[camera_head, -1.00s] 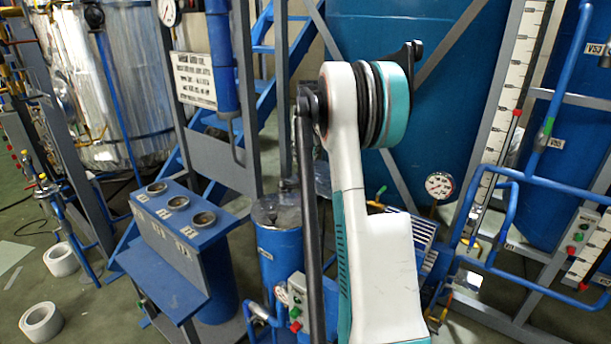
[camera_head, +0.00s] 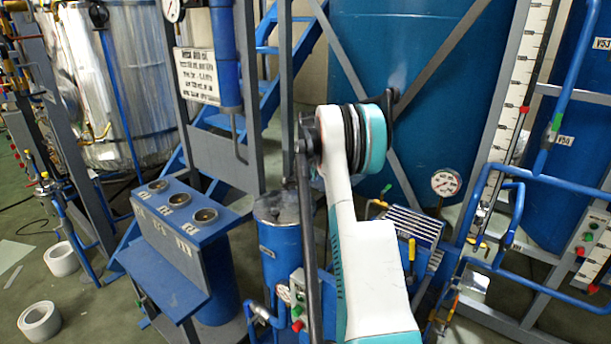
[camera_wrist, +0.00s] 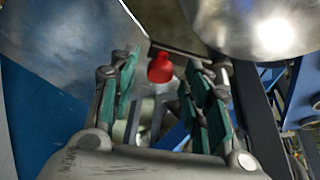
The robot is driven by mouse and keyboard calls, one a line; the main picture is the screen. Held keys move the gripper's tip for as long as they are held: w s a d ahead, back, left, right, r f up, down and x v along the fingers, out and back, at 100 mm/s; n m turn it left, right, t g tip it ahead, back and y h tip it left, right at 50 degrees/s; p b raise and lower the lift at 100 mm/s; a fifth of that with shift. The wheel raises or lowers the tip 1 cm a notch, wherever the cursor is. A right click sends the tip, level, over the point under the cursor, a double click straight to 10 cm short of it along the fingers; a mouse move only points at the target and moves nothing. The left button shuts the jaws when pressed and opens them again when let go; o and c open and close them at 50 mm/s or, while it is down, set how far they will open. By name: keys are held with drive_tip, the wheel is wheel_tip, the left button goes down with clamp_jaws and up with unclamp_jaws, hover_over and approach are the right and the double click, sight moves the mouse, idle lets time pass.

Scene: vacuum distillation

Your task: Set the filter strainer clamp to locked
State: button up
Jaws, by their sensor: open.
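In the wrist view my gripper (camera_wrist: 166,72) is open, with a green-padded finger on each side. A small red rounded knob (camera_wrist: 160,68) shows in the gap between the fingertips. I cannot tell whether the fingers touch it, or whether it belongs to the clamp. A dull metal surface (camera_wrist: 75,35) lies behind the fingers at the left. In the head view a blue cylinder with a grey lid (camera_head: 278,228), possibly the strainer, stands partly behind my arm. My gripper is hidden there, and no clamp can be made out.
A shiny rounded metal body (camera_wrist: 255,25) is close at the upper right of the wrist view. In the head view, a blue console (camera_head: 185,235) stands left of the cylinder. A control box with buttons (camera_head: 298,297), a pressure gauge (camera_head: 446,183) and blue piping (camera_head: 520,180) are near my arm.

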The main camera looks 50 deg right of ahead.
clamp_jaws()
